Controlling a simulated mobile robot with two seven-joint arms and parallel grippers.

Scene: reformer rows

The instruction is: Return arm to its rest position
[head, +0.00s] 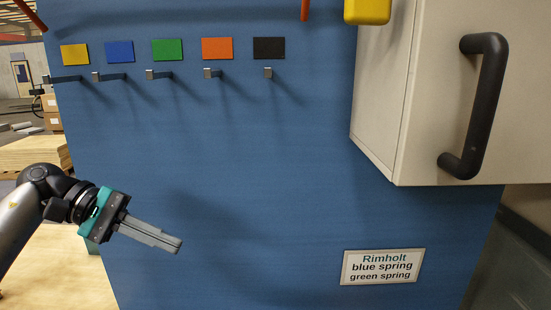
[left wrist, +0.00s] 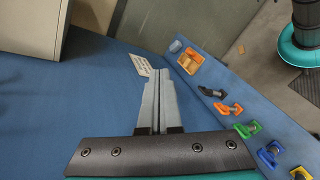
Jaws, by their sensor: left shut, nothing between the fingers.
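My left gripper (head: 178,245) comes in from the left in the head view and is in front of the lower left of the blue panel (head: 260,190). Its two grey fingers are together, with nothing between them, and point right and slightly down. In the left wrist view the shut fingers (left wrist: 156,84) lie against the blue panel behind them, with the small white sign (left wrist: 141,65) just beyond their tips. My right gripper is in neither view.
A pale cabinet (head: 385,100) with a black handle (head: 482,110) juts out at the upper right. Several pegs (head: 150,74) stick out under coloured squares. Coloured pieces (left wrist: 245,130) line the panel's right side in the wrist view.

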